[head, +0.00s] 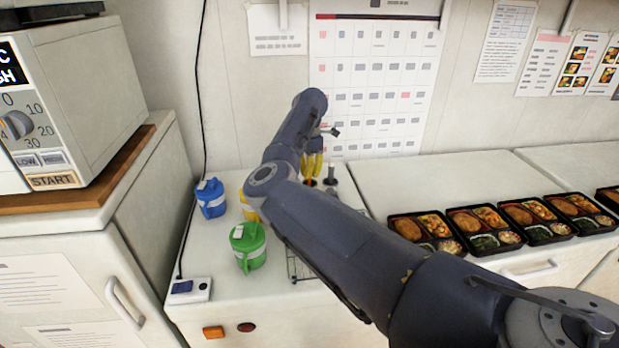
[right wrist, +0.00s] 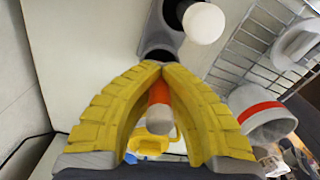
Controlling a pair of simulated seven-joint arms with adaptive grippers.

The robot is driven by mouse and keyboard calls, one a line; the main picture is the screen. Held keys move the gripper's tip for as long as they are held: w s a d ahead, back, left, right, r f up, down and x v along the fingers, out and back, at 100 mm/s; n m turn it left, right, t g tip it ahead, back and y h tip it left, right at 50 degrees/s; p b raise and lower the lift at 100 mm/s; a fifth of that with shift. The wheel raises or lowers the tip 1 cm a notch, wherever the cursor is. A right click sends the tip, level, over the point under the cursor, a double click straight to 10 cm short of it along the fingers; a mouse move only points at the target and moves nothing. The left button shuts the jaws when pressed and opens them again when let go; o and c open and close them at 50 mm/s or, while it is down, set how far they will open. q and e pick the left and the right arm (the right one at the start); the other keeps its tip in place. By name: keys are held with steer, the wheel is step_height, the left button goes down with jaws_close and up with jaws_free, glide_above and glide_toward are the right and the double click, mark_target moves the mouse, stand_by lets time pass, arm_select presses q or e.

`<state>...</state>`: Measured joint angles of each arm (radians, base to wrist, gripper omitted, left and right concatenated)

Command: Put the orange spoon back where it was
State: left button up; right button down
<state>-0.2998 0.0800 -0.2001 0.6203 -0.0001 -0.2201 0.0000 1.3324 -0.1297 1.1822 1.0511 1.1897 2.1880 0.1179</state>
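In the head view my right gripper (head: 313,165) points down over the counter, its yellow fingers above a small patch of the orange spoon (head: 311,182). In the right wrist view the fingers of my right gripper (right wrist: 157,66) close together at their tips. The orange spoon's handle (right wrist: 158,93), with a greyish end, stands between them. Just beyond the tips is a grey holder (right wrist: 160,35) with round dark openings. A white-knobbed utensil (right wrist: 203,22) stands beside the spoon. The spoon's lower part is hidden, so I cannot tell how deep it sits. My left gripper is out of view.
Blue (head: 210,199), yellow (head: 248,206) and green (head: 248,247) mugs stand left of my right arm. A wire rack (head: 296,268) is partly behind the arm. Bento trays (head: 425,246) line the right counter.

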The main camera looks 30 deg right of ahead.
steer(key=shift+f, duration=0.8)
steer(key=c, duration=2.2)
jaws_free()
steer(key=shift+f, duration=0.2)
steer(key=c, duration=1.6)
jaws_free()
steer(key=shift+r, duration=0.1)
step_height(320, 180, up, 12)
steer(key=shift+r, duration=0.1)
